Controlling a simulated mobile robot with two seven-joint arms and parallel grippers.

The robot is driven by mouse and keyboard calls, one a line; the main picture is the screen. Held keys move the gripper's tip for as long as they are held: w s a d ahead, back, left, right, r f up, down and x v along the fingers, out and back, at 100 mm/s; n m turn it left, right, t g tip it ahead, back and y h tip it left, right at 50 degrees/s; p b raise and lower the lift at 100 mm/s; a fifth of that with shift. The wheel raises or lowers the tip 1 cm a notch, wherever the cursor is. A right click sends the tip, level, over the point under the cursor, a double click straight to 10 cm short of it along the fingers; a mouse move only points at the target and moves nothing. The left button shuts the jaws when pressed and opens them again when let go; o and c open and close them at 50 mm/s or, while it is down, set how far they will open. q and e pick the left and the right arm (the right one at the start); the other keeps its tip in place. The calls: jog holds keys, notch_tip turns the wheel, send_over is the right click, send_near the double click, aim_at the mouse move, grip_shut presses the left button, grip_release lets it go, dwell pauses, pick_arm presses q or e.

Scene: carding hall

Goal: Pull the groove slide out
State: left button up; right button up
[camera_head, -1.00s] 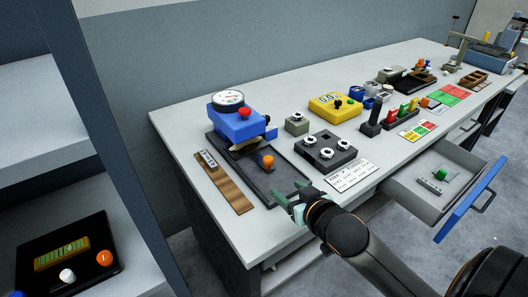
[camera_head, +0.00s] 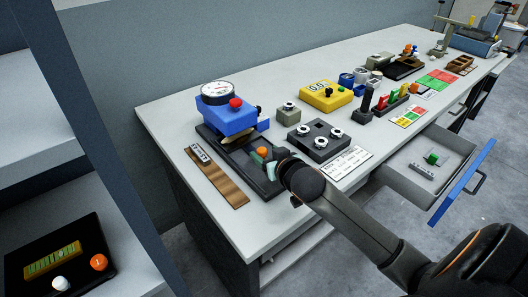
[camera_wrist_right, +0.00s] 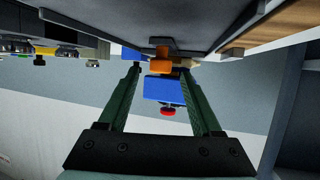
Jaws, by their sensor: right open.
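A blue gauge body (camera_head: 228,117) with a round dial and red knob stands on a black tray-like base (camera_head: 205,135). An orange knob (camera_head: 262,152) sits in front of it on the base; I take it for the groove slide's knob. My right gripper (camera_head: 261,163) is open over the base's front part, close to this knob. In the right wrist view, the orange knob (camera_wrist_right: 160,66) shows between the two green fingertips, with the blue body (camera_wrist_right: 164,88) beyond. Contact cannot be told. The slide itself is mostly hidden by my gripper. My left gripper is not in view.
A brown wooden strip (camera_head: 222,183) lies left of the base. A dark block with several silver knobs (camera_head: 319,140) and a white card (camera_head: 345,163) are right of it. An open drawer (camera_head: 425,178) juts out at the right.

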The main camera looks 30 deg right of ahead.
jog(key=shift+x, duration=1.05)
jog(key=shift+a, duration=0.1)
jog(key=shift+c, duration=0.3)
grip_shut()
dwell(0.3)
